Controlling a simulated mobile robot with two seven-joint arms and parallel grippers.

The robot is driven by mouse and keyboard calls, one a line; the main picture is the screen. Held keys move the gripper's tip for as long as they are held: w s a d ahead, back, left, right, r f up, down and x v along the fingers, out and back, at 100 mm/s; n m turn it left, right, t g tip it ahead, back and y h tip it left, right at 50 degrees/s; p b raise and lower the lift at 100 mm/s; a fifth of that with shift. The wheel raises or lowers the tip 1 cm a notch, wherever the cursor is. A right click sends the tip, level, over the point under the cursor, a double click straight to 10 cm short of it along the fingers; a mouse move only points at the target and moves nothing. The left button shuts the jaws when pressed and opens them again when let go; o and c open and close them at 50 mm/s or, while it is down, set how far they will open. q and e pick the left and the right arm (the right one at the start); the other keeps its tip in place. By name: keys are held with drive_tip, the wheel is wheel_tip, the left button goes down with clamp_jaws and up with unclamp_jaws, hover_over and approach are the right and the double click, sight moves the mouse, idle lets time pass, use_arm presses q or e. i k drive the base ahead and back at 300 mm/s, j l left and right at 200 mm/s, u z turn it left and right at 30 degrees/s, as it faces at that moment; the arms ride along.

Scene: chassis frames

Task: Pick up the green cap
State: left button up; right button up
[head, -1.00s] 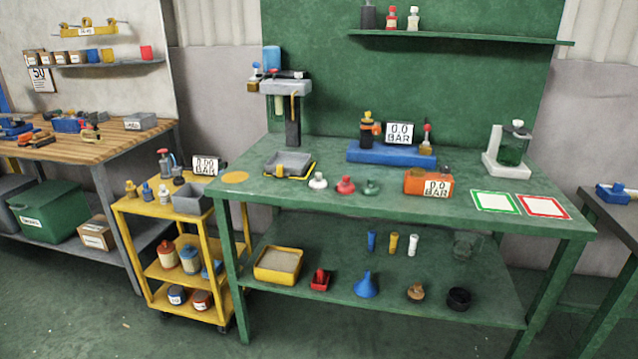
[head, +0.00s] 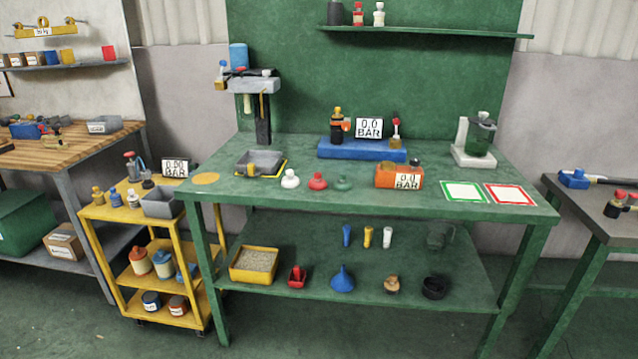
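The green cap (head: 343,183) sits on the green workbench top (head: 300,213). It stands at the right end of a short row, beside a red cap (head: 317,181) and a white cap (head: 290,179). It is a small, dark green piece with a knob on top and stands upright. An orange box with a "0.0 BAR" display (head: 399,175) is just to its right. Neither of my grippers shows in the head view.
A blue block with a gauge (head: 361,149) stands behind the caps. A grey tray (head: 259,162) lies to their left, with a press behind it. Green-edged (head: 464,192) and red-edged (head: 510,195) cards lie at right. A yellow cart (head: 135,215) stands left of the bench.

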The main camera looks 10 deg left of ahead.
sight(342, 185)
drive_tip(key=i+l+u, duration=0.1)
drive_tip(key=u, duration=0.3)
drive_tip(key=i+l+u, duration=0.1)
drive_tip(key=u, duration=0.3)
drive_tip(key=i+l+u, duration=0.1)
drive_tip(key=u, duration=0.3)
drive_tip(key=i+l+u, duration=0.2)
drive_tip(key=l, duration=0.25)
drive_tip(key=l+u, duration=0.2)
drive_tip(key=l, duration=0.3)
